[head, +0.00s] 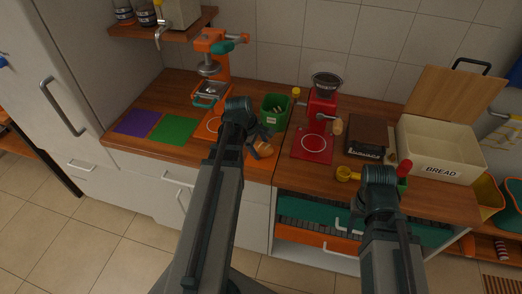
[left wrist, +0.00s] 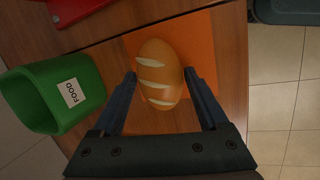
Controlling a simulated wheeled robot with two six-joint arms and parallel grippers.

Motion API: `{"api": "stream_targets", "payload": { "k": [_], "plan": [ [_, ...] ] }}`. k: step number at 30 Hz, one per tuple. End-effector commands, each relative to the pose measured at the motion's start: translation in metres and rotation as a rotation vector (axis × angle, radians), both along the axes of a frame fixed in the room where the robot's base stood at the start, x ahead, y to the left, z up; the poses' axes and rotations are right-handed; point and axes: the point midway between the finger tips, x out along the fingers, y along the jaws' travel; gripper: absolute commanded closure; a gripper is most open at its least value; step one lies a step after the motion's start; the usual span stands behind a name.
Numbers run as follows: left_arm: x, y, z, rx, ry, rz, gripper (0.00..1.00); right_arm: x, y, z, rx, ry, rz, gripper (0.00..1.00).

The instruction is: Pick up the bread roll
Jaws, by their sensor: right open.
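The bread roll (left wrist: 158,76) is golden brown with pale slashes. It lies on an orange mat (left wrist: 203,50) in the left wrist view. My left gripper (left wrist: 159,73) is open, with one finger on each side of the roll. There seems to be a small gap at each finger; I cannot tell how far down they reach. In the head view my left gripper (head: 257,143) covers part of the roll (head: 265,150). My right gripper (head: 380,180) is at the right of the counter, over its front part; its fingers are mostly hidden.
A green FOOD bin (left wrist: 50,95) stands beside the mat. A red grinder (head: 321,110), a dark scale (head: 367,137) and a cream BREAD box (head: 440,150) stand to the right. An orange press (head: 212,65) is behind. Purple (head: 138,123) and green mats (head: 175,129) lie clear at left.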

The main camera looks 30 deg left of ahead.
Motion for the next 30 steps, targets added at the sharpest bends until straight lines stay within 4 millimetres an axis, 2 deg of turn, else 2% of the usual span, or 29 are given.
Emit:
{"api": "stream_targets", "payload": {
  "k": [1, 10, 22, 30],
  "plan": [
    [0.000, 0.000, 0.000, 0.000, 0.000, 0.000, 0.34, 0.000, 0.000, 0.000, 0.000, 0.000, 0.000, 0.55],
    [0.000, 0.000, 0.000, 0.000, 0.000, 0.000, 0.88, 0.000, 0.000, 0.000, 0.000, 0.000, 0.000, 0.55],
    [0.000, 0.000, 0.003, 0.000, 0.001, 0.000, 0.88, 0.000, 0.000, 0.003, 0.000, 0.000, 0.000, 0.55],
    [0.000, 0.002, 0.017, 0.000, 0.002, -0.002, 0.88, 0.000, 0.000, 0.017, 0.000, 0.000, 0.000, 0.55]
  ]
}}
